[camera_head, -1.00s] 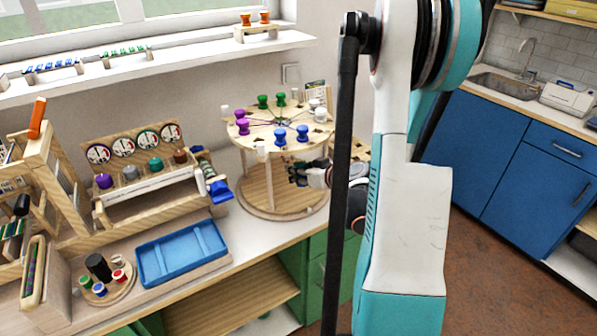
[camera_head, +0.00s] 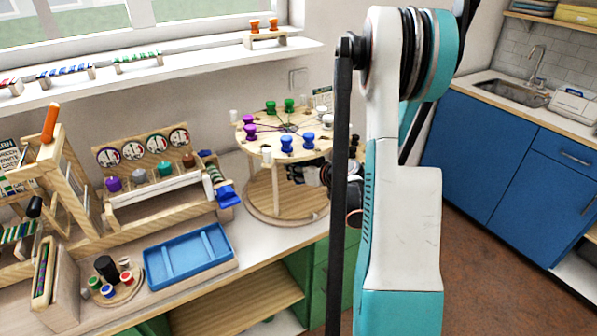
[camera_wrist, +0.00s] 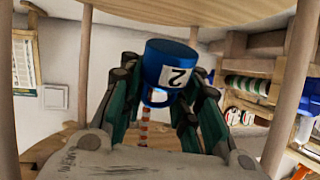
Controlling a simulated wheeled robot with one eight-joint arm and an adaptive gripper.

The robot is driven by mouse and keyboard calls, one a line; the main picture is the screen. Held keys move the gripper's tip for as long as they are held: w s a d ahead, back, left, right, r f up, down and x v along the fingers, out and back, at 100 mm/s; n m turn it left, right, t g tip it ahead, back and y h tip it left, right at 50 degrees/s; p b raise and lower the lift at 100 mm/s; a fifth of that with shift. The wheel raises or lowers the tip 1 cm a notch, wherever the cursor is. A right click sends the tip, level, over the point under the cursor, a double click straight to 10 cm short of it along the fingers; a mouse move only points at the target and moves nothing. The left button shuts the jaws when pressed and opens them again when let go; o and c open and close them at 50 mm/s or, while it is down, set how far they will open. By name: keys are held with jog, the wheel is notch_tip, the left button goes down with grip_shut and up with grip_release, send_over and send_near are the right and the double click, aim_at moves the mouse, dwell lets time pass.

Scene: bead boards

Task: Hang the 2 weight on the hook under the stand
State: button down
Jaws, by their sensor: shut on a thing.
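The blue weight (camera_wrist: 172,68) with a white "2" label is between the fingers of my gripper (camera_wrist: 163,88), which is shut on it. The wrist view is upside down, so the weight hangs upright. A blue loop on it points towards a red-and-white striped hanging piece (camera_wrist: 144,130), apparently the hook line under the stand's top. I cannot tell whether the loop and hook are engaged. In the head view, my gripper (camera_head: 305,173) is between the upper disc and base of the round wooden stand (camera_head: 259,198); the weight cannot be made out there.
Wooden posts (camera_wrist: 84,66) of the stand flank my gripper. Green, purple, blue and white pegs stand on the upper disc. Left of the stand are a blue tray (camera_head: 232,262), a gauge rack (camera_head: 150,190) and a small round peg board (camera_head: 134,290).

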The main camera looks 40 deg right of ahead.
jog(key=shift+w+d, duration=0.1)
jog(key=shift+w, duration=1.2)
jog(key=shift+w+d+f+b, duration=0.25)
jog(key=shift+w+f+b, duration=0.15)
jog(key=shift+w, duration=0.25)
jog(key=c, duration=1.1)
grip_release()
jog(key=v, duration=1.2)
